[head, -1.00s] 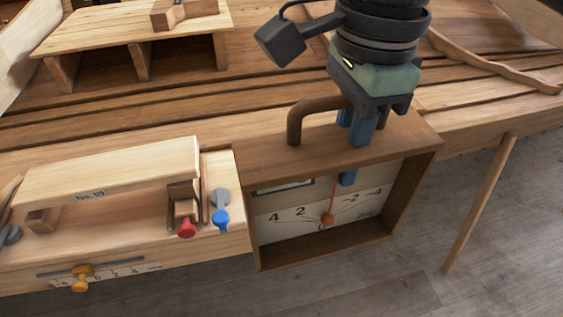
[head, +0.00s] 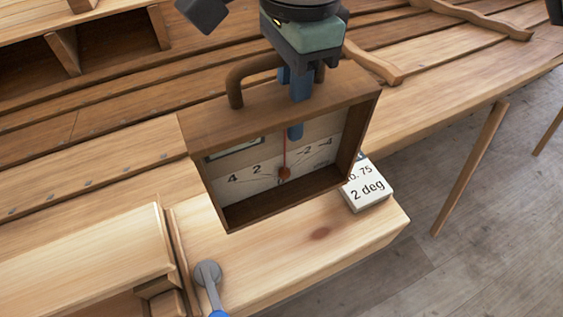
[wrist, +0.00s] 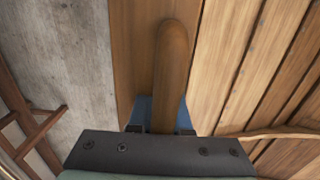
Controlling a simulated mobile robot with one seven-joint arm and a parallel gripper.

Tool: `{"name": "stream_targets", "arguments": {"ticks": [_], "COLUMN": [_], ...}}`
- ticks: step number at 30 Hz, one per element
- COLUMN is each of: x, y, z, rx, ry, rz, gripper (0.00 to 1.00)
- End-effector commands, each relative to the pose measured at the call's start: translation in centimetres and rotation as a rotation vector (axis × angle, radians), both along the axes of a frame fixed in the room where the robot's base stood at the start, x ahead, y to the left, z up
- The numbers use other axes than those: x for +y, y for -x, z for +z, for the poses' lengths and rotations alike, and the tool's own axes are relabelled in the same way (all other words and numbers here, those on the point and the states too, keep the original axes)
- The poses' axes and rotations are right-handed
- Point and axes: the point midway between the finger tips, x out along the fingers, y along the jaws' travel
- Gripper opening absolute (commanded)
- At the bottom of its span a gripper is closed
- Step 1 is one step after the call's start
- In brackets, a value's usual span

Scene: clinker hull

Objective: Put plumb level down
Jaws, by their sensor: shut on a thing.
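The plumb level (head: 285,115) is a brown wooden box with an open front, a curved handle on top, a scale with numbers and a red needle hanging near the middle of the scale. My gripper (head: 300,82) has its blue fingers shut on the handle from above. In the wrist view the brown handle (wrist: 172,70) runs up between the fingers. The box looks upright, over the right part of a pale wooden bench board (head: 300,240). I cannot tell whether its bottom touches the board.
A white block marked "2 deg" (head: 366,188) sits on the board just right of the box. A grey and blue lever (head: 208,275) and a wooden block (head: 90,255) are at lower left. Hull planks (head: 110,120) lie behind. The board's front middle is bare.

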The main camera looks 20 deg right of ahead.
Motion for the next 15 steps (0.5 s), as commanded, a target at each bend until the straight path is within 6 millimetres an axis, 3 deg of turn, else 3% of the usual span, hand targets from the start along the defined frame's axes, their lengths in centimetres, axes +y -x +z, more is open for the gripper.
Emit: {"name": "stream_targets", "arguments": {"ticks": [3, 15], "x": [0.0, 0.1], "y": [0.0, 0.0], "z": [-2.0, -6.3], "rx": [0.0, -0.001], "ry": [-0.002, -0.002], "rz": [0.001, 0.001], "gripper": [0.0, 0.0]}}
